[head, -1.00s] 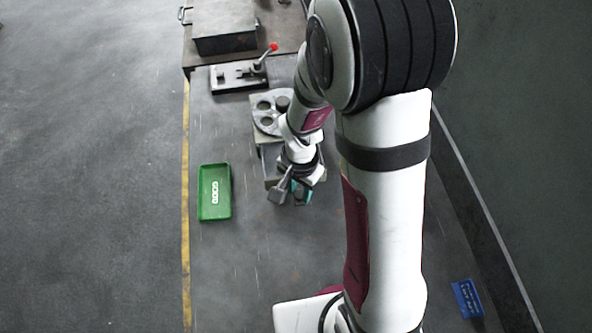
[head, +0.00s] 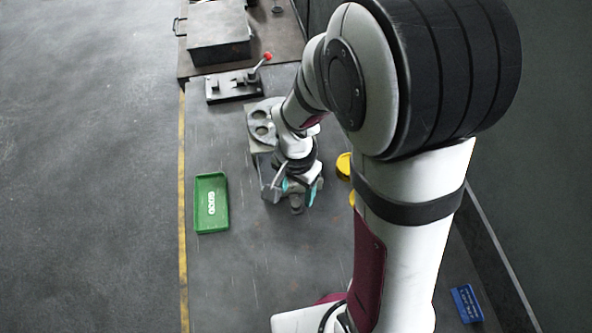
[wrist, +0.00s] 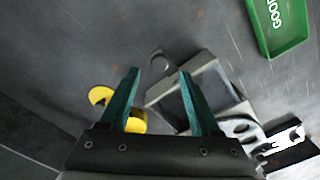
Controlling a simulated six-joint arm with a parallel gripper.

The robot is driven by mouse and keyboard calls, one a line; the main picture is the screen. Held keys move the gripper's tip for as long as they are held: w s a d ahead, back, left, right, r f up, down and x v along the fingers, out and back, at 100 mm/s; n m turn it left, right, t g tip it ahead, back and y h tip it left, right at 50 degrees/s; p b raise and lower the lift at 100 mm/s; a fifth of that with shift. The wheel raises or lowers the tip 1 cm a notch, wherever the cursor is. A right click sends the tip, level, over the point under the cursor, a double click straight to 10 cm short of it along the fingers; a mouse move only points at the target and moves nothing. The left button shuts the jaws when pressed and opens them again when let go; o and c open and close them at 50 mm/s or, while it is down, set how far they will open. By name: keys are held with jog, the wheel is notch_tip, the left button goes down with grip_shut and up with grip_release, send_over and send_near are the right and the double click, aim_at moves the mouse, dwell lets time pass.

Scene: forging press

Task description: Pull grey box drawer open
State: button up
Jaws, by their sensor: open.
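The grey box (head: 262,158) stands on the floor plate, mostly hidden in the head view by my wrist. In the wrist view, the grey box (wrist: 225,88) shows a pale rim around a dark recess; I cannot tell how far its drawer is out. A small dark tab with a hole (wrist: 160,62) sticks out on its near side, perhaps the drawer handle. My gripper (wrist: 160,74) is open and empty, its two teal fingers apart with the tab showing between and just beyond the tips. In the head view, my gripper (head: 290,190) is over the box's near end. Contact cannot be told.
A green "GOOD" tray (head: 211,225) lies left of the box. A grey disc with holes (head: 258,118) adjoins the box's far side. A red-knobbed lever fixture (head: 235,85) is behind. Yellow round parts (head: 344,166) lie to the right, and a blue tray (head: 467,303) lies lower right.

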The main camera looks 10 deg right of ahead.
notch_tip(320, 180, up, 11)
jog(key=shift+r, duration=0.2)
jog(key=s+r+n+y, duration=0.1)
jog(key=s+n, duration=0.2)
jog(key=s, duration=1.2)
jog(key=shift+s+r+y, duration=0.35)
jog(key=shift+s+y, duration=0.05)
